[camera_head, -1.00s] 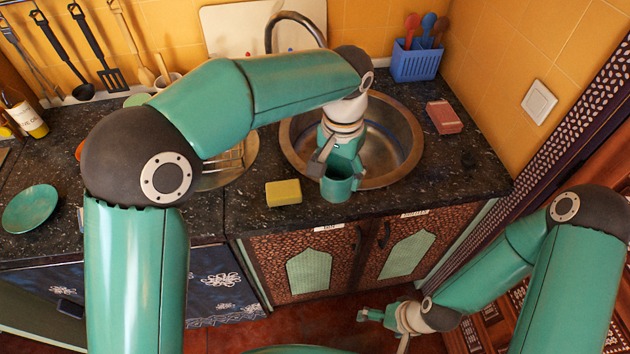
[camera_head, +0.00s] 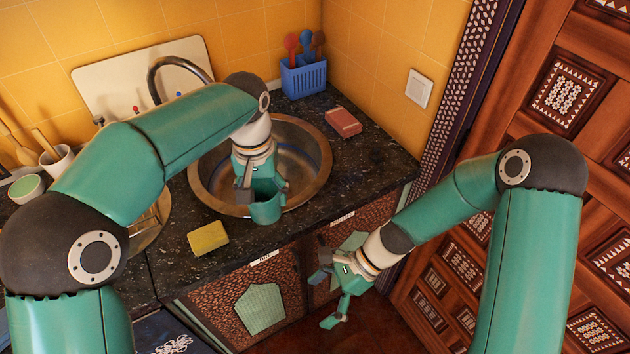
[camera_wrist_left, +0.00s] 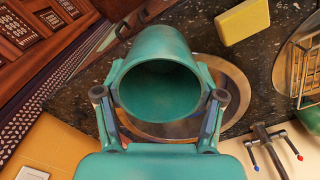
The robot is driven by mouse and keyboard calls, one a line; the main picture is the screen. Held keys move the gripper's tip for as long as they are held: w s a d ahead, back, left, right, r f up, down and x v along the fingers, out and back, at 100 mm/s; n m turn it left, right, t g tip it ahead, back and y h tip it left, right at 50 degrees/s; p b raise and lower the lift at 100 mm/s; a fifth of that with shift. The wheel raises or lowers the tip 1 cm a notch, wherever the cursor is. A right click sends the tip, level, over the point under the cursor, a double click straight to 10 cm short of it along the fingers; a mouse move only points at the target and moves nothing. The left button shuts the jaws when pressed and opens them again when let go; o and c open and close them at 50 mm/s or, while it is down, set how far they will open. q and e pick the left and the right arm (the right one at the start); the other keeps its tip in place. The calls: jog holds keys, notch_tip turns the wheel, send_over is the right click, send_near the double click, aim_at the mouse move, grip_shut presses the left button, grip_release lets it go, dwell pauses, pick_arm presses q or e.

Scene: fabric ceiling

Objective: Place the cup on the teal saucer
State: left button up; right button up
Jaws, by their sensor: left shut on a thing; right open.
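A teal cup (camera_head: 266,208) is held by my left gripper (camera_head: 262,186) over the front rim of the round sink. In the left wrist view the cup (camera_wrist_left: 156,48) has its open mouth toward the camera and looks empty. The fingers of the left gripper (camera_wrist_left: 160,95) press on opposite sides of it near the mouth. My right gripper (camera_head: 325,298) is open and empty, low in front of the cabinet doors. The teal saucer is not visible in the current views.
The metal sink (camera_head: 318,180) lies under my left gripper. A yellow sponge (camera_head: 208,238) lies on the dark counter (camera_head: 378,160) left of the cup. A pink block (camera_head: 343,122), a blue utensil basket (camera_head: 303,76) and a tap (camera_head: 180,66) stand around the sink.

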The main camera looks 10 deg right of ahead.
jog(key=w+r+m+t+y, duration=0.3)
jog(key=w+r, duration=0.6)
jog(key=r, duration=0.4)
jog(key=t, duration=0.3)
send_near(258, 195)
jog(key=s+d+r, duration=0.2)
jog(key=s+r, duration=0.2)
jog(key=x, duration=1.1)
jog(key=shift+w+a+r, duration=0.2)
jog(key=shift+a+r, duration=0.05)
jog(key=shift+a, duration=0.15)
jog(key=shift+c, duration=0.3)
jog(key=shift+s, duration=0.15)
jog(key=c, duration=1.3)
pick_arm(q)
jog(key=o, duration=1.5)
pick_arm(e)
jog(key=c, duration=0.3)
